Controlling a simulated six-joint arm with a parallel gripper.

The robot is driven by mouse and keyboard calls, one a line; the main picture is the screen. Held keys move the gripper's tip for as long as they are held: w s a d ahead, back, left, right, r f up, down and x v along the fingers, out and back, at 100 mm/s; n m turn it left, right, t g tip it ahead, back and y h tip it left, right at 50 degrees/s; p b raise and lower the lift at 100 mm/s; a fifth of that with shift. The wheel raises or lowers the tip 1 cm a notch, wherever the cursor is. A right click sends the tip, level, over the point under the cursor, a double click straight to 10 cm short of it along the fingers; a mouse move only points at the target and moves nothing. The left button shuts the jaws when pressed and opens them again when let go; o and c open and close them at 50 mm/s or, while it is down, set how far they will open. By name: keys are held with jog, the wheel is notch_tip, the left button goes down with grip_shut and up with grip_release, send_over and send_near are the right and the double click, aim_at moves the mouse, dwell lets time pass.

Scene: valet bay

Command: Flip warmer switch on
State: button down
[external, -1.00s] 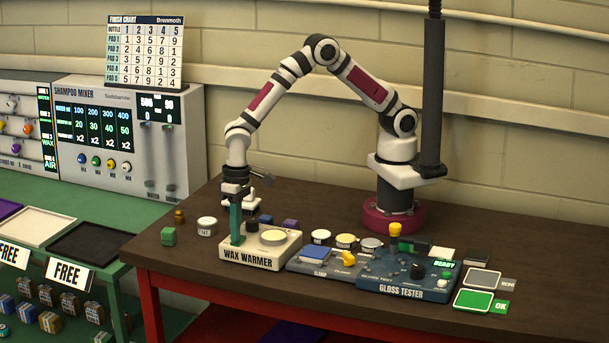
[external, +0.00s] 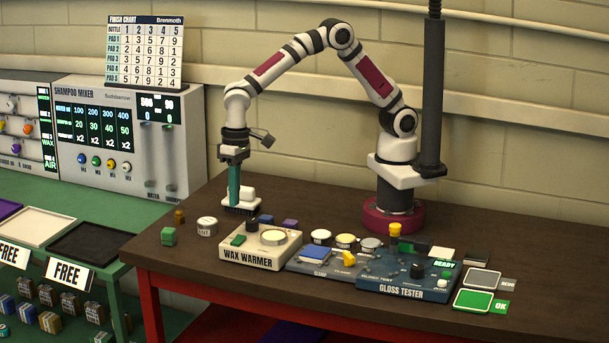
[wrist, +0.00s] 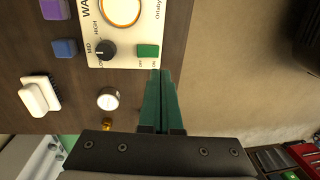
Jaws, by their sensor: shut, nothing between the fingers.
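The wax warmer (external: 288,260) is a cream box on the brown bench with a round pad (external: 273,238) on top. In the wrist view the pad has an amber ring (wrist: 121,10). A green rocker switch (external: 238,240) sits at the warmer's left end; it also shows in the wrist view (wrist: 148,51) beside small lettering. I cannot tell which way it is tilted. A black dial (wrist: 105,49) is next to it, marked LOW, MID and HIGH. My gripper (external: 233,204) is shut and empty, its green fingers pointing down, raised above the bench and apart from the switch.
A white-handled brush (external: 240,197) stands behind the fingers. A white tin (external: 207,227), a brass piece (external: 179,216) and a green cube (external: 168,236) lie left of the warmer. A blue clamp block (external: 312,254) and the gloss tester (external: 400,288) are to its right.

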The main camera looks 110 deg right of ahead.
jog(key=r, duration=0.5)
jog(key=shift+w+a, duration=0.2)
jog(key=shift+a, duration=0.05)
